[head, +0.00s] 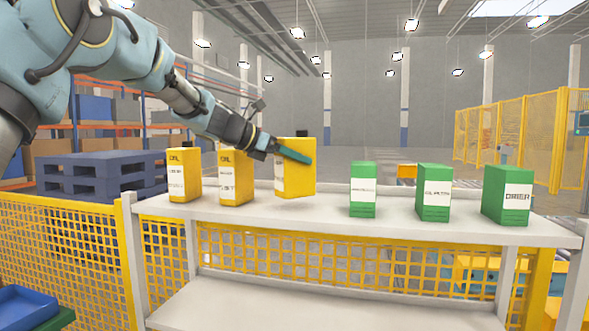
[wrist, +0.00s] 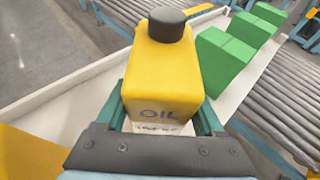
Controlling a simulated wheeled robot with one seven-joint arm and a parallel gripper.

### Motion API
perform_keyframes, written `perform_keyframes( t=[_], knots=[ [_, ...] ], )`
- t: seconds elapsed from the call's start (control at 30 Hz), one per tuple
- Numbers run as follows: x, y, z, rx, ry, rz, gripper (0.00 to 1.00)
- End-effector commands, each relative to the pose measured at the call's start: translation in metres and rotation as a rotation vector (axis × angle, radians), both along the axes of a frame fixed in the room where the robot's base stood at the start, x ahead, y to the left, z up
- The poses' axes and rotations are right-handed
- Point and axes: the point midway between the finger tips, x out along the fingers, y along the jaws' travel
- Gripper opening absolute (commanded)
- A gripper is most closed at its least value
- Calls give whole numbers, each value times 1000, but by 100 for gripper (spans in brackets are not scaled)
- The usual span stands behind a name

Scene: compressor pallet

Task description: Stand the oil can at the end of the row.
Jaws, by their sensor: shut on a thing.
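My gripper (head: 290,152) is shut on a yellow oil can (head: 303,180) with a black cap and a white label. The wrist view shows the same oil can (wrist: 170,75) between the two teal fingers of my gripper (wrist: 165,118), with "OIL" on its face. It is upright and seems slightly above the shelf (head: 330,207), though contact is hard to judge. To its left stand two similar yellow cans, a far left one (head: 184,176) and a middle one (head: 236,180). My finger covers part of the held can's upper side.
Several green boxes stand right of the held can: a near one (head: 363,190), a middle one (head: 434,193) and a right one (head: 508,196). Bare shelf lies between the held can and the near green box. Yellow mesh fencing (head: 65,240) stands at the left.

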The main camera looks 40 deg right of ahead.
Motion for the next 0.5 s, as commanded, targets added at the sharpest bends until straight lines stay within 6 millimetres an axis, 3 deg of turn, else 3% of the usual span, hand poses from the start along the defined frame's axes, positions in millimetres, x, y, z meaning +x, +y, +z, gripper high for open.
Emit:
perform_keyframes(
  t=[0.2,0.5],
  knots=[
    [0,0,-23,-1,1,-1,0],
    [0,0,-25,-2,0,0,0]
  ],
)
